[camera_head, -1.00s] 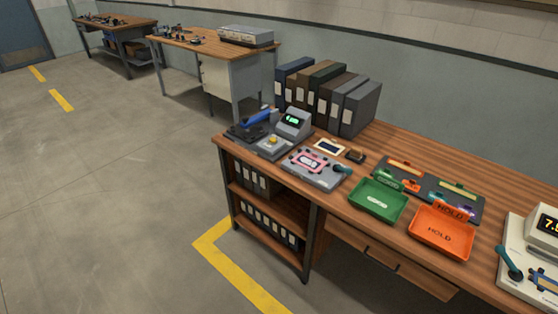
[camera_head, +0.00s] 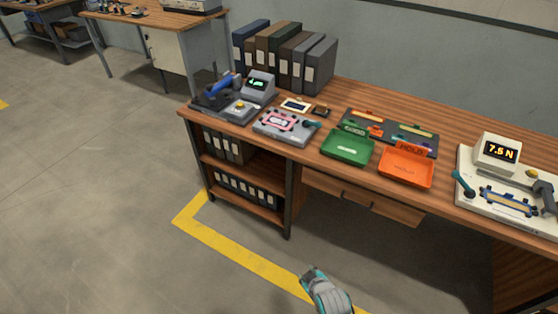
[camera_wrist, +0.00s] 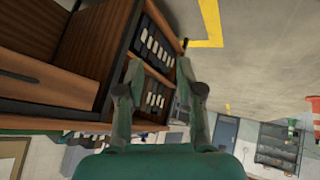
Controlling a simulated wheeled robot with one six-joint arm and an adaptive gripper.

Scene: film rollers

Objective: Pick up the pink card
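The pink card (camera_head: 278,121) appears as a pink frame-like piece lying on a grey fixture (camera_head: 266,135) near the left end of the wooden bench. A teal-handled lever stands at the fixture's right side. In the wrist view my gripper (camera_wrist: 157,70) is open and empty, its two green fingers spread apart. It faces the bench's shelves and the floor. The pink card does not show clearly in that view. Part of my arm's end shows at the bottom of the head view, in front of the bench and well away from the card.
A green tray (camera_head: 348,158) and an orange tray (camera_head: 406,182) stand right of the fixture. A grey device with a green display (camera_head: 258,84) is at its left. Upright binders (camera_head: 285,60) stand behind. A tester reading 7.5 N (camera_head: 497,152) is farther right. The floor in front is open.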

